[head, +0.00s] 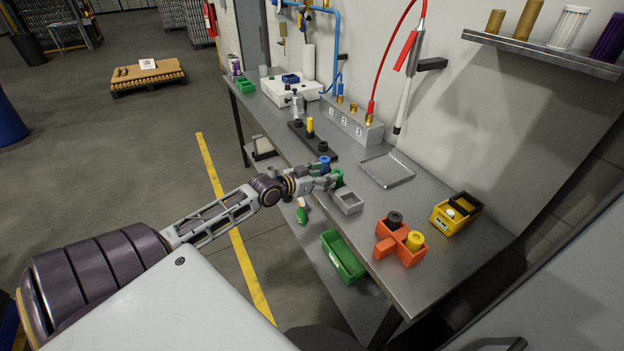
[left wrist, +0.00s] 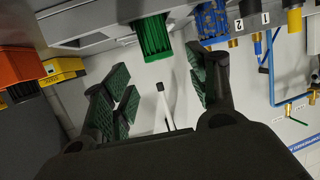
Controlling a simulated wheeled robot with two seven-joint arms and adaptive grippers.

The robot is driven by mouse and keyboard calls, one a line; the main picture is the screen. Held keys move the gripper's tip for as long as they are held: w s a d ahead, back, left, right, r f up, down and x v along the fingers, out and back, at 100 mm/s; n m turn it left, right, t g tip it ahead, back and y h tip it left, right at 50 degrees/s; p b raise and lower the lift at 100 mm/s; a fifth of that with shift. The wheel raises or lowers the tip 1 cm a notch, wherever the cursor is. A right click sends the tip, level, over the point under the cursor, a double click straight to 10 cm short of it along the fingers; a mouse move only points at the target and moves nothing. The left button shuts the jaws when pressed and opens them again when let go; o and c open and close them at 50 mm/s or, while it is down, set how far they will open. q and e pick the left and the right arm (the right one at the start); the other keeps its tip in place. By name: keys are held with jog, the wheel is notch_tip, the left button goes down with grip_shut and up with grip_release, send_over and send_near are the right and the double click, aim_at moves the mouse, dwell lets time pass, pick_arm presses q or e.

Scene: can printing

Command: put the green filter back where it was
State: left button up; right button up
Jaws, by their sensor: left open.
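The green filter (head: 338,178) stands on the workbench (head: 420,225) beside a small grey open box (head: 348,201). In the left wrist view, which looks upside down, the ribbed green filter (left wrist: 152,38) lies beyond the fingertips, roughly in line with the gap between them. My left gripper (head: 327,183) is right at the green filter in the head view, partly hiding it. In the left wrist view its fingers (left wrist: 158,75) are spread with nothing between them. A blue filter (head: 325,162) stands just behind the green one. My right gripper is not in view.
An orange holder (head: 386,247) and a yellow box (head: 445,218) stand at the bench's near end. A shallow metal tray (head: 388,170) lies near the wall. A black holder (head: 305,138) stands farther back. A green bin (head: 342,258) sits below the bench edge.

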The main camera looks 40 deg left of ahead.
pick_arm(q)
jog(key=shift+v, duration=2.4)
